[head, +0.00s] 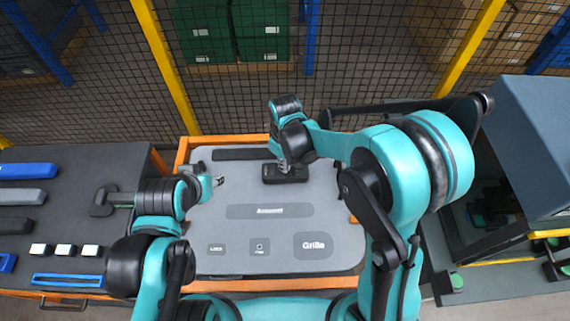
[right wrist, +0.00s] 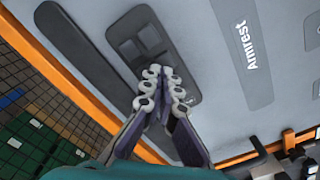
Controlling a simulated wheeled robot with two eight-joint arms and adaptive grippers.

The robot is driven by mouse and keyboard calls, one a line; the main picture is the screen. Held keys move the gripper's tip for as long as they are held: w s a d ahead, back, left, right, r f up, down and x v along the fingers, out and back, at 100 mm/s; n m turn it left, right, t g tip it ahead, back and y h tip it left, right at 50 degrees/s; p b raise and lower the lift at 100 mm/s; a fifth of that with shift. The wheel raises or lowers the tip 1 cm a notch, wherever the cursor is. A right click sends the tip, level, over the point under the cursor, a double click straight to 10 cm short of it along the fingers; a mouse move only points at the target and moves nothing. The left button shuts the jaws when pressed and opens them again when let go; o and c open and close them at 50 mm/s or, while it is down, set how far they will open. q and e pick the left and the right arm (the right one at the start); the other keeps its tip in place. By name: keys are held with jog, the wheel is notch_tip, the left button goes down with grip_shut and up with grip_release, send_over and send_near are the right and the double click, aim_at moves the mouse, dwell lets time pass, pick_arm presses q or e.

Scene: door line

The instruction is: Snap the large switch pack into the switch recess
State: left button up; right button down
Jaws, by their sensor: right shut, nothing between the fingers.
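The switch pack (head: 285,178), a dark rounded block with square buttons, lies at the upper middle of the grey door panel (head: 215,235). In the right wrist view the pack (right wrist: 140,38) looks level in its place on the panel. I cannot tell if it is fully snapped in, and its recess is hidden under it. My right gripper (head: 284,168) is shut with nothing in it, its fingertips (right wrist: 163,84) at the near end of the pack. My left gripper (head: 220,181) hangs over the panel's left edge, too small to read.
The panel has flat marked areas for an armrest (head: 268,211) and a grille (head: 313,245), and a long dark strip (head: 242,154) at its top. An orange frame (head: 182,157) borders it. A dark table (head: 80,170) with loose parts stands left, a blue-grey cabinet (head: 530,140) right.

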jog(key=shift+f+b, duration=0.55)
jog(key=shift+f, duration=0.1)
dwell(0.3)
jog(key=shift+r+p, duration=2.45)
jog(key=shift+r, duration=1.15)
notch_tip(320, 180, up, 12)
jog(key=shift+f, duration=0.1)
